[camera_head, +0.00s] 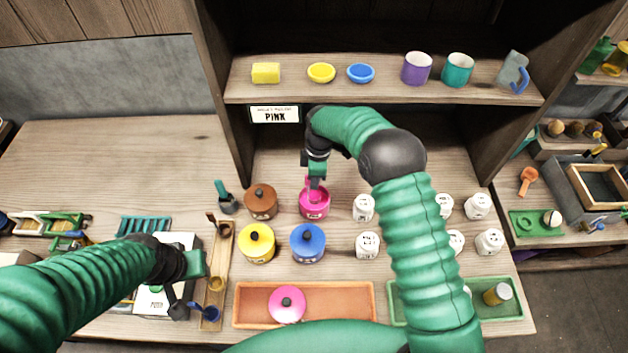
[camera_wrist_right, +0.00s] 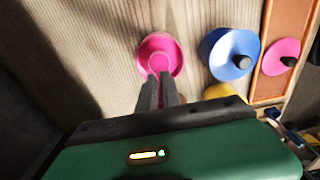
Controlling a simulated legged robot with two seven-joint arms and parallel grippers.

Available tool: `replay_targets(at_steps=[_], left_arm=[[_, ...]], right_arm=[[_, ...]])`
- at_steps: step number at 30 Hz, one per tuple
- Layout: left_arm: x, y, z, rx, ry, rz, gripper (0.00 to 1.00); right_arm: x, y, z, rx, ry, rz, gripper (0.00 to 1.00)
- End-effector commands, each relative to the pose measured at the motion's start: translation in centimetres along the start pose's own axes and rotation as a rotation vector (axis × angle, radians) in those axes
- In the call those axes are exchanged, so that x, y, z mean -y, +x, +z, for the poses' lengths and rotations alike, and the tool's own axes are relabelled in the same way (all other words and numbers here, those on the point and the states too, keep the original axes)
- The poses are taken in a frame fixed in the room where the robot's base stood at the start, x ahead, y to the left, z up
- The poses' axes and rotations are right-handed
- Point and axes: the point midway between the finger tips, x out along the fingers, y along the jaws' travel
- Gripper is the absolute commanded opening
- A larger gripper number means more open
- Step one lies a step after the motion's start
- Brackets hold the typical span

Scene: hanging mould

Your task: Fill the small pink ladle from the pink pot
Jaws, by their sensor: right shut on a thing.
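The pink pot (camera_head: 315,208) stands uncovered on the counter under the shelf; it also shows in the right wrist view (camera_wrist_right: 177,50). My right gripper (camera_head: 315,178) points down just above it, shut on the small pink ladle (camera_head: 314,189). In the right wrist view, the right gripper's dark fingers (camera_wrist_right: 158,82) meet pink at the pot's mouth; ladle and pot blend there, and the ladle's bowl and its fill cannot be told. The pink lid (camera_head: 287,305) lies in the orange tray. My left gripper (camera_head: 178,302) is low at the left near a wooden holder, its jaws unclear.
A brown pot (camera_head: 261,201), yellow pot (camera_head: 257,243) and blue pot (camera_head: 308,243) stand close by. White jars (camera_head: 363,207) stand to the right, partly behind my right arm. The shelf (camera_head: 385,92) with cups overhangs behind. A sign (camera_head: 275,115) reads PINK.

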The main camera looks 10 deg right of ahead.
Motion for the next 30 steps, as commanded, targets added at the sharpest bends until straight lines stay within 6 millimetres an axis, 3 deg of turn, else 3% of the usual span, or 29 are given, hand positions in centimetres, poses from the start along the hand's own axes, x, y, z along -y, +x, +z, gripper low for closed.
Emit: replay_targets(at_steps=[17, 26, 30], left_arm=[[0.0, -2.4, -0.6, 0.0, 0.0, 0.0, 0.36], [0.0, -2.2, -0.5, 0.0, 0.0, 0.0, 0.36], [0.0, -1.5, -0.3, 0.0, 0.0, 0.0, 0.36]], right_arm=[[0.0, -3.6, -0.2, 0.001, 0.0, 0.0, 0.0], [0.0, -3.5, -0.2, 0.001, 0.004, 0.0, 0.0], [1.1, -3.8, 0.7, 0.008, 0.118, 0.008, 0.0]])
